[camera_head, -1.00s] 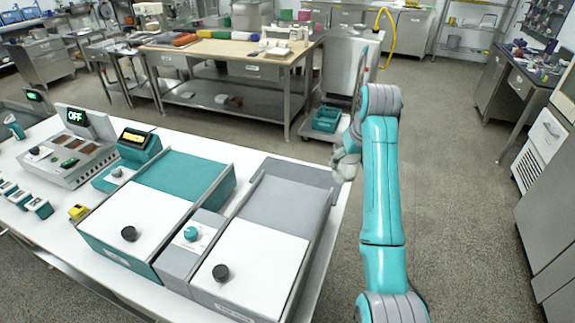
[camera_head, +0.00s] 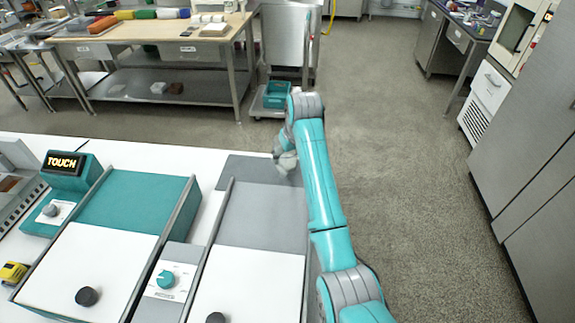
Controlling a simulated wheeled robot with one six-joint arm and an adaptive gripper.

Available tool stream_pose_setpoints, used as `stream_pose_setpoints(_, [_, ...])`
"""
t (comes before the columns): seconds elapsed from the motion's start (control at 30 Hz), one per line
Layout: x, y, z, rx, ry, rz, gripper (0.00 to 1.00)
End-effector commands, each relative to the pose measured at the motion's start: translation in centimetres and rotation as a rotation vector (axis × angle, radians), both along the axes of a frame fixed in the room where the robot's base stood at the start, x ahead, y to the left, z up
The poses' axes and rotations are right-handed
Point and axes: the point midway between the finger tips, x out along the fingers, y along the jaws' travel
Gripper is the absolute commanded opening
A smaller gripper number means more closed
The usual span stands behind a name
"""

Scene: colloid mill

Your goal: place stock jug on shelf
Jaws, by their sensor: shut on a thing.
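No stock jug can be made out in the head view. My teal and grey arm reaches up from the lower right, and its grey wrist end is over the far right corner of the white table. My gripper fingers cannot be seen past the wrist, nor anything held in them. A lower shelf (camera_head: 185,90) runs under the wood-topped bench at the back left, with a few small items on it. I cannot tell whether this is the task's shelf.
A teal-lidded unit (camera_head: 135,200) and a grey-lidded unit (camera_head: 262,215) stand on the white table (camera_head: 160,152) beside my arm. A cart with a teal crate (camera_head: 276,94) stands beyond. Grey cabinets (camera_head: 545,190) line the right. The floor (camera_head: 410,150) between is clear.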

Motion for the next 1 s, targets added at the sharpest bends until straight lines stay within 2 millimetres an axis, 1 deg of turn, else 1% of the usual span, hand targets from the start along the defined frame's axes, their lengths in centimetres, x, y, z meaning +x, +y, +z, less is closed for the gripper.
stream_pose_setpoints(0.2, [-0.1,0.0,-3.3,-0.001,0.002,-0.001,0.35])
stream_pose_setpoints(0.3, [-0.1,0.0,-4.3,-0.001,0.002,-0.001,0.35])
stream_pose_setpoints(0.67, [0.0,0.0,-4.7,0.0,0.001,0.0,0.35])
stream_pose_setpoints(0.7, [0.0,0.0,-4.7,0.0,0.001,0.0,0.81])
stream_pose_setpoints(0.77, [0.0,0.0,-4.7,0.0,0.001,0.0,0.96])
stream_pose_setpoints(0.8, [0.0,0.0,-4.7,0.0,0.001,0.0,1.0])
stream_pose_setpoints(1.0, [0.0,0.0,-4.7,0.0,0.001,0.0,1.0])
